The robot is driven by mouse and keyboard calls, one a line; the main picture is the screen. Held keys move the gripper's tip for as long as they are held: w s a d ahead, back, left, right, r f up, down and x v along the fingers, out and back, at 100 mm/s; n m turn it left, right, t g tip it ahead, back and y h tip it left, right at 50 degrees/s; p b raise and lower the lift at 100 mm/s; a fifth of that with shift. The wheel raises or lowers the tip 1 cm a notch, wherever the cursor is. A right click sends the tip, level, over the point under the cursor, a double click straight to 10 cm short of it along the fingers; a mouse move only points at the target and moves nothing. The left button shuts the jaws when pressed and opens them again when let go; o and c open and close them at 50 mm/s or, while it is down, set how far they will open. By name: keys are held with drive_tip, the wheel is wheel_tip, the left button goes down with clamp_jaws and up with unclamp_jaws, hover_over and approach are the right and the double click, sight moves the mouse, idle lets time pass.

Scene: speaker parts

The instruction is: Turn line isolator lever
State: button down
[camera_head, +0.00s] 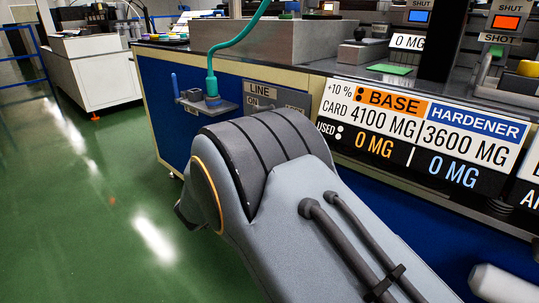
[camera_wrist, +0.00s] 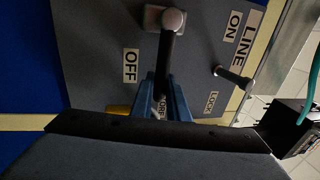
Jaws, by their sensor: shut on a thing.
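The line isolator panel shows in the wrist view (camera_wrist: 95,40) as a dark grey plate with LINE, ON, OFF and LOCK labels. Its lever (camera_wrist: 166,52) is a dark bar that runs from a round grey hub at the top down to my gripper. The OFF label (camera_wrist: 130,65) lies left of the lever; the ON label (camera_wrist: 235,22) lies to the upper right. My gripper (camera_wrist: 161,82), with blue fingers, is shut on the lever's lower end. In the head view the panel (camera_head: 282,97) is partly hidden by my arm, and the gripper and lever are hidden.
A smaller dark handle (camera_wrist: 232,78) sits near the LOCK label, right of the lever. A bracket (camera_head: 212,104) with a teal hose stands left of the panel. A BASE and HARDENER display board (camera_head: 422,128) is to the right. Green floor at left is open.

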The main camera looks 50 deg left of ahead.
drive_tip(key=shift+w, duration=0.1)
drive_tip(key=c, duration=1.7)
unclamp_jaws()
drive_tip(key=shift+s, duration=0.2)
drive_tip(key=shift+s+d+f+p, duration=0.1)
drive_tip(key=shift+s+f+p, duration=0.2)
drive_tip(key=shift+s, duration=0.95)
drive_tip(key=shift+s+d+f+p, duration=0.1)
drive_tip(key=shift+s+f+p, duration=0.2)
drive_tip(key=shift+s, duration=0.9)
drive_tip(key=shift+s+f+p, duration=0.2)
drive_tip(key=shift+s+p, duration=0.15)
drive_tip(key=shift+s, duration=0.9)
drive_tip(key=shift+s, duration=0.1)
